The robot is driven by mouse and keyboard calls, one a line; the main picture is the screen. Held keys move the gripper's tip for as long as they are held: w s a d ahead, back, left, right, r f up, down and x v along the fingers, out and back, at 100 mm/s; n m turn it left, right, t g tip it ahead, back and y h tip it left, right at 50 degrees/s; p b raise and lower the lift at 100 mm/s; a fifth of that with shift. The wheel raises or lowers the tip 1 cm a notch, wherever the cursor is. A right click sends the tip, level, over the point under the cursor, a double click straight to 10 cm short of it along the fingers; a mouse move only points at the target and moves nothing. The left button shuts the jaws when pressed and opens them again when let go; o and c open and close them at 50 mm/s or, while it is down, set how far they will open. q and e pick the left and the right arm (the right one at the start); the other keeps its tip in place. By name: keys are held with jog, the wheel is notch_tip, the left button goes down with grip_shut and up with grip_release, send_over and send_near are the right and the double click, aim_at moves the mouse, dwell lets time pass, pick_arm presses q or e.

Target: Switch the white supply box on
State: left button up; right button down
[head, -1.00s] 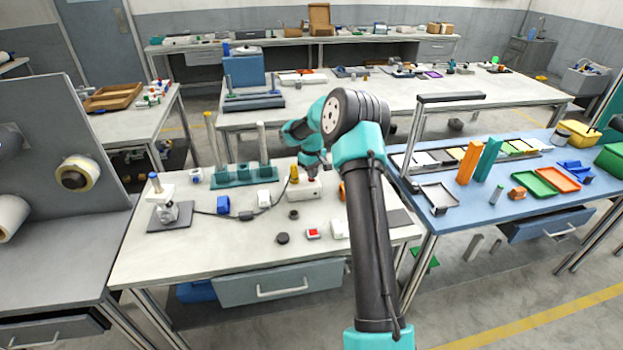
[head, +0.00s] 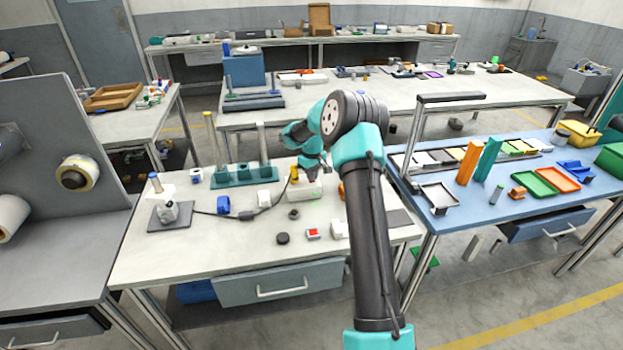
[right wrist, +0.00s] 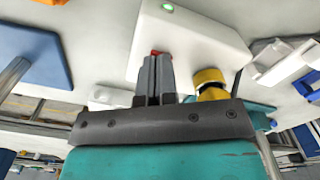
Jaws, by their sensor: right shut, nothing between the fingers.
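The white supply box (head: 302,191) stands on the near bench, right of its middle. In the right wrist view it fills the top centre (right wrist: 195,38), with a small lit green lamp (right wrist: 167,8) on it. A red switch part (right wrist: 157,53) shows just beyond my fingertips, mostly hidden by them. A yellow plug (right wrist: 209,78) sits at the box's end beside the fingers. My right gripper (right wrist: 154,62) is shut and empty, its tips at the red part; I cannot tell whether they touch. In the head view this gripper (head: 312,174) is over the box. My left gripper is not in view.

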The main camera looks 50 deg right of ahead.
jog(key=shift+r, duration=3.55)
